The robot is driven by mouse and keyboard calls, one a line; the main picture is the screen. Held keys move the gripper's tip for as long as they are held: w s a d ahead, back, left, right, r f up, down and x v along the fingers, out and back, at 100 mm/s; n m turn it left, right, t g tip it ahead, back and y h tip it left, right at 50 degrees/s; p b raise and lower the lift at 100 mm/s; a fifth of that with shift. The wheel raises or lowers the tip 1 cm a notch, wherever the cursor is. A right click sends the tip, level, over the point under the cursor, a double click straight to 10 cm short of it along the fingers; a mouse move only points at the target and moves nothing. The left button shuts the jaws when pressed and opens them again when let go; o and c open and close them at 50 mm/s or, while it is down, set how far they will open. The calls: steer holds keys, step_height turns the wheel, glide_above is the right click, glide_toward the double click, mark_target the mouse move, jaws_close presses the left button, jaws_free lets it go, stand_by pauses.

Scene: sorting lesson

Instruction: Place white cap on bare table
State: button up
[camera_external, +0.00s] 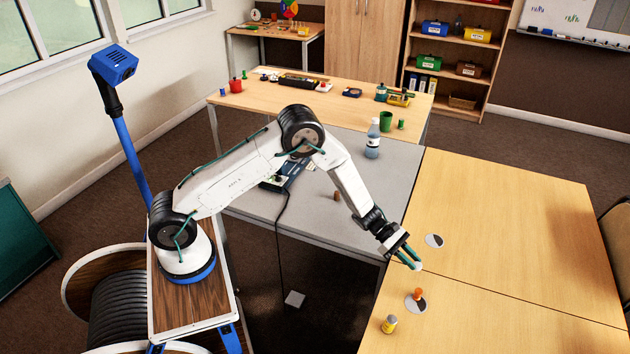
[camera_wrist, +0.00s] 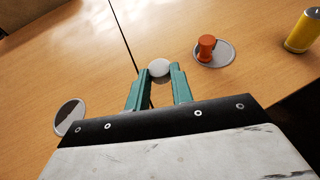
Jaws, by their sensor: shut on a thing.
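The white cap (camera_wrist: 159,67) is round and sits between the green fingertips of my gripper (camera_wrist: 159,80) in the wrist view. My gripper is shut on it. In the external view the white cap (camera_external: 417,266) shows at the tips of my gripper (camera_external: 409,257), over the near edge of the wooden table (camera_external: 500,220). Whether the cap touches the tabletop or is held just above it, I cannot tell.
An orange peg-like piece (camera_wrist: 206,46) stands on a grey-and-white disc (camera_wrist: 226,55) beside the cap. A yellow cylinder (camera_wrist: 302,32) is farther right. Another disc (camera_wrist: 70,116) lies bare to the left. A seam crosses the table; much of the tabletop is clear.

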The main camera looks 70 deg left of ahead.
steer(key=shift+w+d+f, duration=0.1)
steer(key=shift+w+d, duration=0.1)
steer(key=shift+w, duration=0.4)
steer(key=shift+w+d+f, duration=0.1)
steer(key=shift+w+d, duration=0.05)
steer(key=shift+w, duration=0.4)
steer(key=shift+w+f, duration=0.15)
steer(key=shift+w, duration=0.15)
steer(key=shift+f, duration=1.55)
steer(key=shift+s+f, duration=0.1)
steer(key=shift+f, duration=0.1)
steer(key=o, duration=1)
steer(key=shift+c, duration=0.2)
